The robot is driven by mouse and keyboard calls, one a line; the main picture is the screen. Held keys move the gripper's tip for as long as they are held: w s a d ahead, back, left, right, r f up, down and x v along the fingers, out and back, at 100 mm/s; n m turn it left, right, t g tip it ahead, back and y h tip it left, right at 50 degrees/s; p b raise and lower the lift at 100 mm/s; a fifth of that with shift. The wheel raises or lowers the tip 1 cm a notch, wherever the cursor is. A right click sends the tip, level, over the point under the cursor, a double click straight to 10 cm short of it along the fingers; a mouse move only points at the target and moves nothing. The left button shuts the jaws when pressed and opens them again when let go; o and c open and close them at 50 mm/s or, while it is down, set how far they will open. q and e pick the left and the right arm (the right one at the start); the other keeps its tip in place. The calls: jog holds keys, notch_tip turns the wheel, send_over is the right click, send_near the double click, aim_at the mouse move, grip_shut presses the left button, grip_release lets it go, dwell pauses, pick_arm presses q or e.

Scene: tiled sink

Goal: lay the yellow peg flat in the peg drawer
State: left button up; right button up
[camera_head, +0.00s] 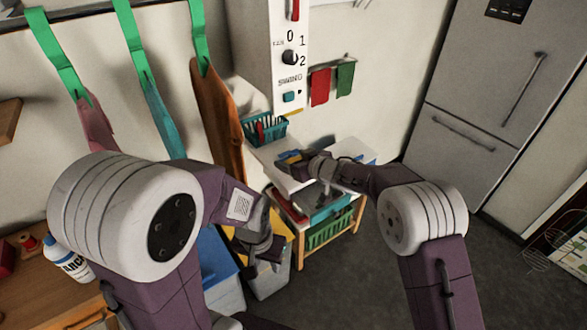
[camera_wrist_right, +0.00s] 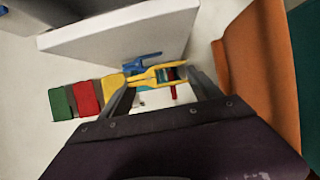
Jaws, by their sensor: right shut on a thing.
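The yellow peg (camera_wrist_right: 157,76) is clamped between the fingers of my right gripper (camera_wrist_right: 155,90), with its prongs pointing to the right in the right wrist view. In the head view my right gripper (camera_head: 285,160) is by a white panel (camera_head: 264,153), with a bit of yellow at its tip. A blue peg (camera_wrist_right: 140,62) shows just beyond the yellow one. I cannot tell for certain which part is the peg drawer. My left gripper (camera_head: 262,265) hangs low in front of the bins, away from the peg; its jaw opening is unclear.
A teal basket (camera_head: 251,137) with red items stands beside the white panel. A wooden rack holds a teal tray (camera_head: 330,209) and a green crate (camera_head: 328,233). Red (camera_head: 320,87) and green (camera_head: 345,78) cloths hang on the wall. An orange cloth (camera_head: 215,110) hangs left of the basket.

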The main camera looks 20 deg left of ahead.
notch_tip(320, 180, down, 2)
jog(key=shift+f, duration=0.2)
jog(key=shift+f+b, duration=0.3)
jog(key=shift+f, duration=0.1)
jog(key=shift+w, duration=0.2)
jog(key=shift+s+f, duration=0.15)
jog(key=o, duration=1.3)
pick_arm(q)
jog(key=shift+w+a+f, duration=0.1)
jog(key=shift+f, duration=0.65)
